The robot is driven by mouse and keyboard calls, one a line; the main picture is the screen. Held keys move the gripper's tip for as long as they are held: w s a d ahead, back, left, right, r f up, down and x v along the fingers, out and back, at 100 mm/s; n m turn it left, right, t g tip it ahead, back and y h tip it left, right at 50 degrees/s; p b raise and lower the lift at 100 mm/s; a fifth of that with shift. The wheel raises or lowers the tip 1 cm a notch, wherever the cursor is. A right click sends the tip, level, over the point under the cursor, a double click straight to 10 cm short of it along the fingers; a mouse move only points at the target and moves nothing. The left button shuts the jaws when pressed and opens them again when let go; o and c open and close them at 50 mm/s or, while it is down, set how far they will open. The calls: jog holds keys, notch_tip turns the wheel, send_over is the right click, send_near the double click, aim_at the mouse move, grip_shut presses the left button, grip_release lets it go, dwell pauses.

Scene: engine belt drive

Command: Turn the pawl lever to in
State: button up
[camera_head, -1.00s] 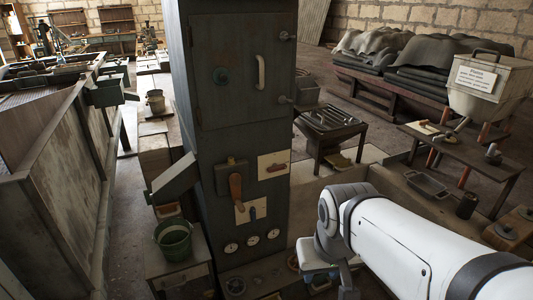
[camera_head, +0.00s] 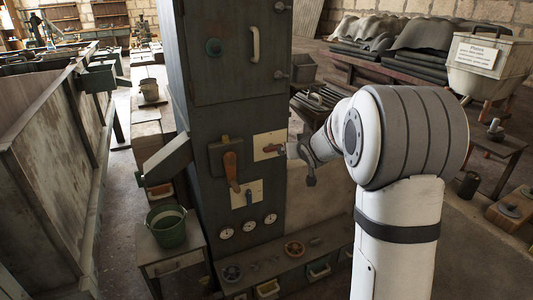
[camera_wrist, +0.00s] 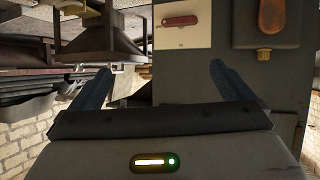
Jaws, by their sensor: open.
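A dark upright cabinet (camera_head: 225,120) carries several levers. A small red handle (camera_head: 273,148) lies level on a cream plate; it also shows in the wrist view (camera_wrist: 180,20). Left of it, an orange-brown handle (camera_head: 231,172) hangs from a dark box; it shows at the top right of the wrist view (camera_wrist: 272,14). A blue handle (camera_head: 249,198) points down on a lower cream plate. I cannot read which one is the pawl lever. My gripper (camera_head: 306,164) is beside the red handle's plate, to its right. In the wrist view its fingers (camera_wrist: 160,82) are wide apart and empty.
Gauges (camera_head: 249,225) sit below the levers, above a low shelf with handwheels (camera_head: 294,249). A green bucket (camera_head: 167,228) stands on a small cabinet at left. A sloping chute (camera_head: 167,160) juts from the cabinet's left side. A bench (camera_head: 497,150) stands at right.

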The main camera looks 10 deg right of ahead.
jog(key=w+f+n+t+y+b, duration=0.1)
jog(key=w+f+t+y+b, duration=0.1)
jog(key=w+f, duration=0.5)
jog(key=n+t+y+b, duration=0.2)
jog(key=t+y, duration=0.1)
send_near(274, 149)
jog(key=w, duration=0.2)
jog(key=shift+y, duration=0.4)
jog(key=shift+x, duration=3.7)
jog(key=shift+f, duration=0.1)
